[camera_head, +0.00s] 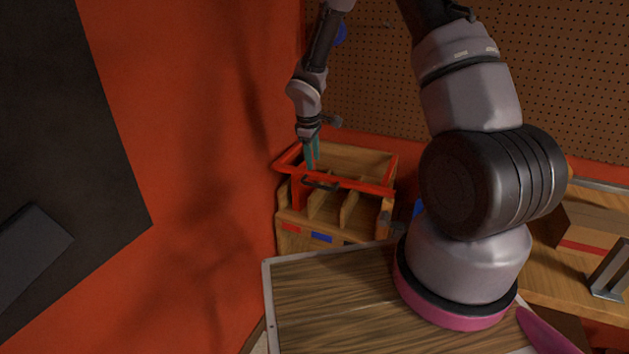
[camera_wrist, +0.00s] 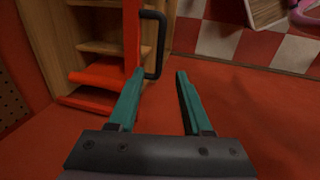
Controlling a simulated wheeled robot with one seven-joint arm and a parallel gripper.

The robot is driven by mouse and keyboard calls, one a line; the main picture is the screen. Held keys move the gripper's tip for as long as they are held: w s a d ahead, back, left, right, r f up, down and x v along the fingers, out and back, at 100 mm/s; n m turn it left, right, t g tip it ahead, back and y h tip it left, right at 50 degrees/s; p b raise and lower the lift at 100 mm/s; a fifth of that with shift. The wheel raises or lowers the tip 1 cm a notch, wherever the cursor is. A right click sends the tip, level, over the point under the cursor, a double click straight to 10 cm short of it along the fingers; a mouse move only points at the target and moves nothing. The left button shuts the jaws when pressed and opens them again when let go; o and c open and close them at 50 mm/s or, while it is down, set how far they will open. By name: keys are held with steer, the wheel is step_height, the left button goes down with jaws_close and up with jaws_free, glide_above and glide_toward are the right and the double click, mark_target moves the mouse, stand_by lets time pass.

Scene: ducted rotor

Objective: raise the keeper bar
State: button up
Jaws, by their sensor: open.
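The red keeper bar (camera_head: 352,183) lies across the front of a wooden compartment rack (camera_head: 290,221) in the head view. A dark handle (camera_head: 320,186) sits on the bar. In the wrist view the bar (camera_wrist: 131,38) runs upright in the picture, with its black handle (camera_wrist: 162,45) on its right side. My gripper (camera_head: 312,154) has teal fingers and is over the left part of the rack, close to the bar. In the wrist view my gripper (camera_wrist: 155,80) is open, and the handle's lower end appears between the fingertips. Whether anything touches is unclear.
A red wall (camera_head: 190,150) stands close on the left and a pegboard (camera_head: 480,90) behind. A wooden-topped surface (camera_head: 330,300) lies in front of the rack. A wooden bench with a box (camera_head: 595,225) is at the right. Red-and-white checks (camera_wrist: 225,40) show in the wrist view.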

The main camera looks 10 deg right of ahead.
mark_target(315, 185)
steer(key=f, duration=0.3)
steer(key=w+f, duration=0.1)
steer(key=f, duration=0.2)
steer(key=d+f, duration=0.1)
steer(key=f, duration=0.2)
steer(key=shift+w+f, duration=0.3)
jaws_close()
stand_by(1.0)
